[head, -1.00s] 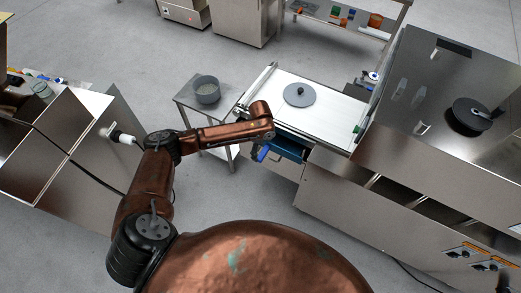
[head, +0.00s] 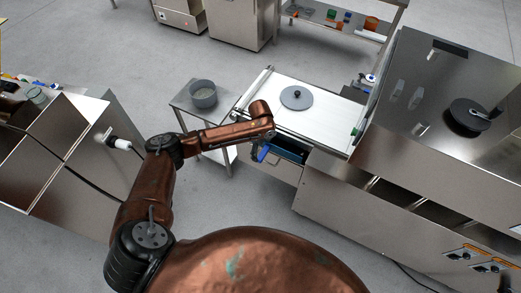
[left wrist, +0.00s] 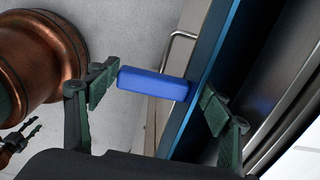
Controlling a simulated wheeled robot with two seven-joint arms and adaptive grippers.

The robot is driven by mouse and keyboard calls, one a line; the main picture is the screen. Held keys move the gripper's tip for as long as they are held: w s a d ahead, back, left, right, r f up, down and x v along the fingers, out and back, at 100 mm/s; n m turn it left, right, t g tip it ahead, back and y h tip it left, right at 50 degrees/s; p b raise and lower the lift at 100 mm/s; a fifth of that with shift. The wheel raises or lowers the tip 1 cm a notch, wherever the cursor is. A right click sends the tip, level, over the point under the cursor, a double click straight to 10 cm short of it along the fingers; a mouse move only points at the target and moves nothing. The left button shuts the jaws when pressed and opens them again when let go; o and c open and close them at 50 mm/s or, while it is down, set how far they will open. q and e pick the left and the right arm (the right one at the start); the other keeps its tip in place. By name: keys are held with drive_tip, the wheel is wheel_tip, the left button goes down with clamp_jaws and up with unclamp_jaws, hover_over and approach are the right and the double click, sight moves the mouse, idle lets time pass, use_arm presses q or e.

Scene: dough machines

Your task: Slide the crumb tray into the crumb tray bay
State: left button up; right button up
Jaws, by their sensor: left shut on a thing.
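The crumb tray (head: 291,154) is blue. It sits partly pulled out at the crumb tray bay, below the front edge of the white-topped machine. Its blue handle (left wrist: 152,84) lies between the dark green fingers of my left gripper (head: 259,152), which is shut on it; the jaws also show in the left wrist view (left wrist: 158,97). The tray's long blue side (left wrist: 207,65) runs behind the handle there. The bay's inside is hidden under the machine. A small dark claw, seemingly my right gripper (left wrist: 20,138), shows at the left wrist view's lower left edge.
The white machine top (head: 325,112) holds a grey round disc (head: 297,98). A large steel machine (head: 430,110) is at right. Open floor lies at front left.

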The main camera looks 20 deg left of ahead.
idle(0.3)
use_arm(q)
drive_tip(key=o, duration=1.6)
drive_tip(key=shift+c, duration=0.3)
drive_tip(key=shift+o, duration=1.4)
drive_tip(key=shift+r, duration=0.1)
drive_tip(key=shift+w+r, duration=0.15)
drive_tip(key=shift+w, duration=0.05)
